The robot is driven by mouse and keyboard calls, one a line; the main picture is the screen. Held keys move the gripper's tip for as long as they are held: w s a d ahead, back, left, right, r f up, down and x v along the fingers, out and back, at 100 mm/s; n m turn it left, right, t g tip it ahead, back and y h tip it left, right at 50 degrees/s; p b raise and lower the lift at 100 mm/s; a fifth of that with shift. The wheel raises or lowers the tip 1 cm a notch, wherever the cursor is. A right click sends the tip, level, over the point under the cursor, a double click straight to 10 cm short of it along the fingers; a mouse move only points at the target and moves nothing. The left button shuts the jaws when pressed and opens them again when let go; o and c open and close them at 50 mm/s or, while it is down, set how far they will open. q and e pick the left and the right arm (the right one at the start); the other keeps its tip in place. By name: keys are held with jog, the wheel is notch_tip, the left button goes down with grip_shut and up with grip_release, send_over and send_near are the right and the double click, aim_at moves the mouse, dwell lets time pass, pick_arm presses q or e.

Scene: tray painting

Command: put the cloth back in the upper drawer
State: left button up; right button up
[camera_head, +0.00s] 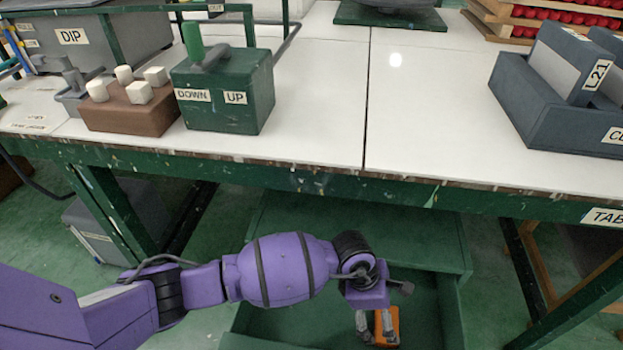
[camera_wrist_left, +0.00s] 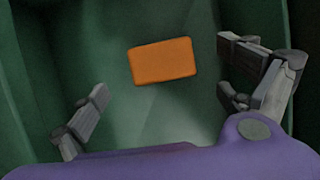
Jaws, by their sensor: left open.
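The cloth is a flat orange folded rectangle (camera_wrist_left: 163,61) lying inside a green drawer; it also shows in the head view (camera_head: 393,322). The drawer (camera_head: 452,305) is pulled out below the table, under a green cabinet top (camera_head: 360,230). Whether it is the upper drawer, I cannot tell. My left gripper (camera_head: 374,330) points down into the drawer. Its fingers are spread wide and empty, with the cloth past them and between them in the wrist view. It partly hides the cloth in the head view. My right gripper is not in view.
The table edge (camera_head: 300,180) overhangs the drawer's back. On the table stand a green DOWN/UP box (camera_head: 262,85), a brown block with white pegs (camera_head: 120,118) and a dark bin (camera_head: 540,120) at right. The white tabletop's middle is clear. Table legs flank the drawer.

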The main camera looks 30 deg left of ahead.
pick_arm(q)
jog(key=p+v, duration=0.1)
jog(key=v, duration=0.4)
jog(key=shift+w+d+r, duration=0.1)
jog(key=shift+w+r, duration=0.05)
